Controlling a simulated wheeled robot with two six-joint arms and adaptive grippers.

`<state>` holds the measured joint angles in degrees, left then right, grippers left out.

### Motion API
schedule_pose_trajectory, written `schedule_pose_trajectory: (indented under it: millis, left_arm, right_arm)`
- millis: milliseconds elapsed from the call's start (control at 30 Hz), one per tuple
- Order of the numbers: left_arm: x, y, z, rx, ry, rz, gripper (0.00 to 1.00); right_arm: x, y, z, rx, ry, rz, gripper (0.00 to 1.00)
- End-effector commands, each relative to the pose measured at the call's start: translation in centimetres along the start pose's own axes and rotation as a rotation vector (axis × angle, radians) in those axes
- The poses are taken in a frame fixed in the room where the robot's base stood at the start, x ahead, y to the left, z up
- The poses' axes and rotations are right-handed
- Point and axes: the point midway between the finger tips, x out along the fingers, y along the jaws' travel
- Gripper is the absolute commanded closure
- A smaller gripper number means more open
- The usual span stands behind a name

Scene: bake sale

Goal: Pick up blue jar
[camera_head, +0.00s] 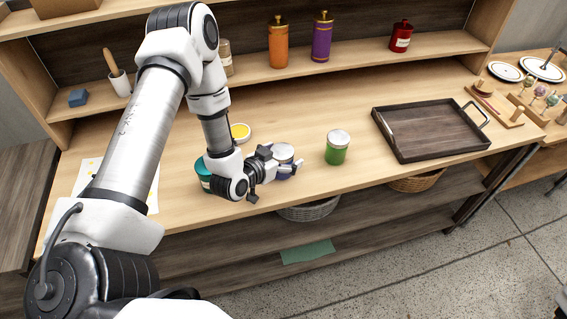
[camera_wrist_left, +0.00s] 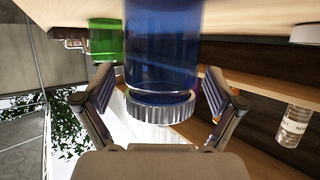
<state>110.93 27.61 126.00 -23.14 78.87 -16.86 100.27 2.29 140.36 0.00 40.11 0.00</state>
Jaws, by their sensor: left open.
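The blue jar (camera_head: 284,156) stands on the wooden counter with its silver lid up, partly hidden by my left gripper in the head view. In the left wrist view the blue jar (camera_wrist_left: 161,55) appears upside down and lies between the two fingers. My left gripper (camera_head: 284,170) is open around the jar, with a finger on either side; the wrist view (camera_wrist_left: 163,105) shows gaps between the fingers and the jar's silver lid. The right gripper is not in view.
A green jar (camera_head: 337,148) stands just right of the blue jar, and a teal jar (camera_head: 203,172) is partly behind my left wrist. A dark wooden tray (camera_head: 431,153) lies further right. A yellow-topped container (camera_head: 240,132) stands behind. A wire basket (camera_head: 309,211) sits below the counter's front edge.

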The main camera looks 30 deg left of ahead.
Motion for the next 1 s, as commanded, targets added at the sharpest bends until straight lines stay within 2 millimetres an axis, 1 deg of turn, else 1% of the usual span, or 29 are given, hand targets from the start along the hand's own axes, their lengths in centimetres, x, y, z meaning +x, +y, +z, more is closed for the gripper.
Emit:
schedule_pose_trajectory:
  millis: [167, 267, 300, 367, 400, 767, 800, 900, 1000]
  left_arm:
    - [0.0, 0.0, 0.0, -0.001, -0.001, -0.001, 0.07]
    - [0.0, 0.0, 0.0, -0.001, 0.0, -0.001, 0.39]
    - [0.0, 0.0, 0.0, -0.001, 0.0, -0.001, 0.53]
    - [0.0, 0.0, 0.0, -0.001, -0.001, -0.001, 0.74]
    - [0.0, 0.0, 0.0, -0.001, -0.001, -0.001, 0.76]
    - [-0.1, 0.0, -0.2, -0.002, -0.002, -0.001, 0.76]
    - [-0.1, -0.1, -0.4, -0.002, 0.0, -0.001, 0.82]
    - [-0.5, -0.1, -1.1, -0.003, 0.0, -0.002, 0.82]
    - [-0.9, -0.1, -2.3, -0.004, 0.003, -0.002, 0.82]
  right_arm:
    - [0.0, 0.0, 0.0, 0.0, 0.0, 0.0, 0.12]
    - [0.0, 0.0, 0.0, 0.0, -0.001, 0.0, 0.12]
    - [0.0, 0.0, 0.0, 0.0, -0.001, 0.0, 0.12]
    - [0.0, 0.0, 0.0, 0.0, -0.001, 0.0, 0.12]
    - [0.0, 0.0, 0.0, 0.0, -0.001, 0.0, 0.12]
    - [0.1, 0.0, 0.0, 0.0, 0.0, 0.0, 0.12]
    - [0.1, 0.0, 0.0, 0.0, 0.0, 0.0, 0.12]
    - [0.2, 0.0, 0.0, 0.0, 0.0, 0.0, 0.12]
    - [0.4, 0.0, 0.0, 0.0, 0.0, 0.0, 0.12]
